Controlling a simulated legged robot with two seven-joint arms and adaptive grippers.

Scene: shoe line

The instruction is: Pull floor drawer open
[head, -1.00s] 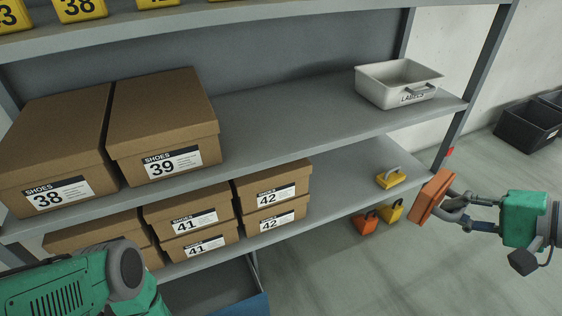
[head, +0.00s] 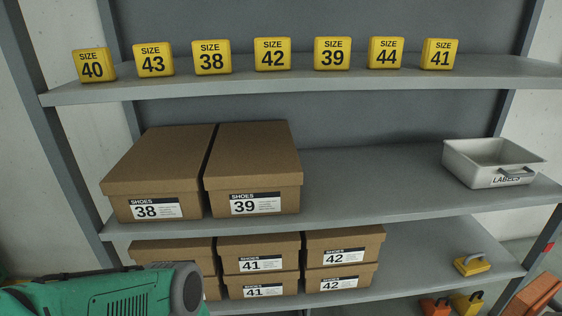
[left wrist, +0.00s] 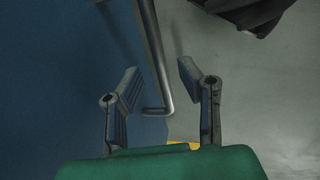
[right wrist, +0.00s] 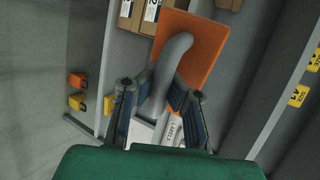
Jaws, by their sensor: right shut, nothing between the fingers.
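In the left wrist view a blue drawer front (left wrist: 60,80) fills the left side, and a grey metal bar handle (left wrist: 153,45) runs down from the top and bends near the bottom. My left gripper (left wrist: 158,71) is open, its fingers on either side of the bar; contact cannot be told. In the right wrist view my right gripper (right wrist: 160,82) is shut at the grey curved handle of an orange block (right wrist: 200,45); no firm hold on it can be confirmed. The orange block also shows at the lower right of the head view (head: 537,294). The drawer is outside the head view.
A grey shelf unit (head: 350,205) spans the head view, with shoe boxes (head: 255,160), a label bin (head: 480,178) and yellow size blocks (head: 273,54).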

